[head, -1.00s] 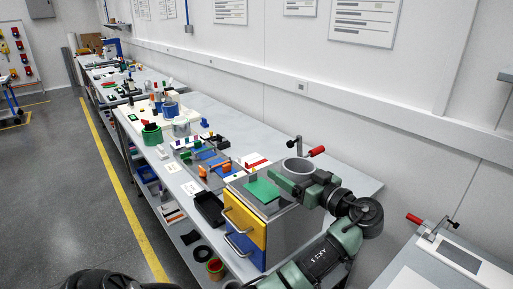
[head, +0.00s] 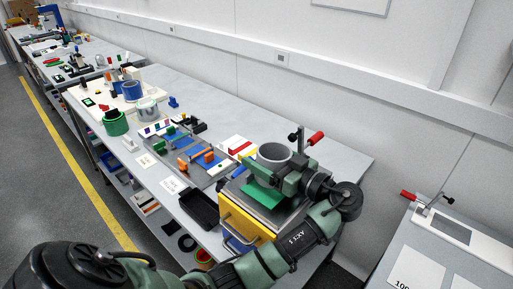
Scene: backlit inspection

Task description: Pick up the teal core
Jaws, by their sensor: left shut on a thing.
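The teal core (head: 274,153) appears as a hollow, open-topped cylinder that looks greyish in this light. It is in the head view, above the back of the yellow-fronted drawer cabinet (head: 240,217). My left gripper (head: 257,165) is shut on its near side, and the fingers hide part of its lower wall. I cannot see how far its base is above the surface. A flat green piece (head: 263,196) lies on the cabinet top below my gripper. My right gripper is out of view.
A clamp with a red handle (head: 316,138) stands close right of the core. A black tray (head: 199,208) lies left of the cabinet. The bench's back strip (head: 225,118) is clear.

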